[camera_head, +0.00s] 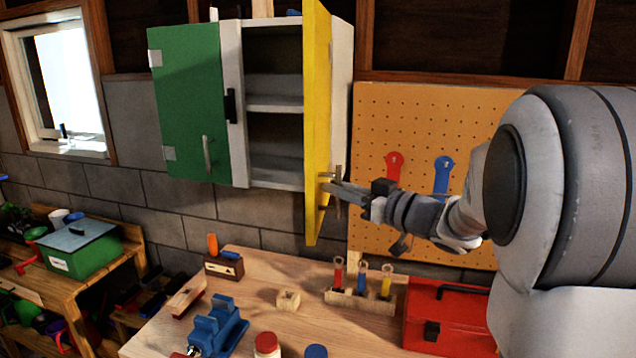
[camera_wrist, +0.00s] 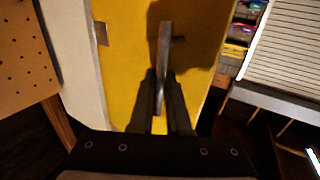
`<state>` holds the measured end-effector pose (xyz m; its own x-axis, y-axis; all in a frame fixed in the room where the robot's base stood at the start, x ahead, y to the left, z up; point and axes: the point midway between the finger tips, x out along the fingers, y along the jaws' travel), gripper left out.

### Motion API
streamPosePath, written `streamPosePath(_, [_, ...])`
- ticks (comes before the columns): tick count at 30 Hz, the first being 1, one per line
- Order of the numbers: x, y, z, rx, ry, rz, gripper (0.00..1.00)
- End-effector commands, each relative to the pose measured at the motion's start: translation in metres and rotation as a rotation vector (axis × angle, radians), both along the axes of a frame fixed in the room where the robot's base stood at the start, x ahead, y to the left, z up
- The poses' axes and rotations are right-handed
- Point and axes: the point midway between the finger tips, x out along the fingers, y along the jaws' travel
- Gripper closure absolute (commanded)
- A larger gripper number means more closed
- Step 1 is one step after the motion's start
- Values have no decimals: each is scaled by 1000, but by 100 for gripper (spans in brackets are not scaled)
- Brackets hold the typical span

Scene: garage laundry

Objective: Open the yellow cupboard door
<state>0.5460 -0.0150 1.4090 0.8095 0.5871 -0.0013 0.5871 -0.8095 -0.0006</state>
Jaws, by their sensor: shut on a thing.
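The yellow cupboard door (camera_head: 316,115) stands swung out from the wall cupboard (camera_head: 272,104), showing nearly edge-on in the head view. Dark shelves inside the cupboard are visible to its left. The green door (camera_head: 187,105) on the left side is shut. My gripper (camera_head: 332,186) is at the lower right of the yellow door, shut on its handle (camera_head: 338,190). In the wrist view the handle (camera_wrist: 165,65) runs upright between the fingers of my gripper (camera_wrist: 162,100), with the yellow door (camera_wrist: 205,60) behind it.
A workbench (camera_head: 255,290) below holds a blue vise (camera_head: 215,328), a screwdriver rack (camera_head: 358,300) and a red toolbox (camera_head: 450,318). An orange pegboard (camera_head: 430,120) is on the wall to the right. A green box (camera_head: 82,248) stands at the left.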

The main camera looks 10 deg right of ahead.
Motion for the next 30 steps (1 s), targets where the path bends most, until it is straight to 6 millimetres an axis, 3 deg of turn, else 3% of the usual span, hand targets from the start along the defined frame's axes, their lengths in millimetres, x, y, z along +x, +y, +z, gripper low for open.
streamPosePath(6, [1,-9,5,2,-10,33,100])
streamPosePath(20, [1,-10,6,2,-12,45,100])
streamPosePath(21, [1,-10,6,2,-12,45,78])
streamPosePath(25, [1,-9,4,2,-9,46,56])
streamPosePath(30, [0,-9,3,1,-6,48,56])
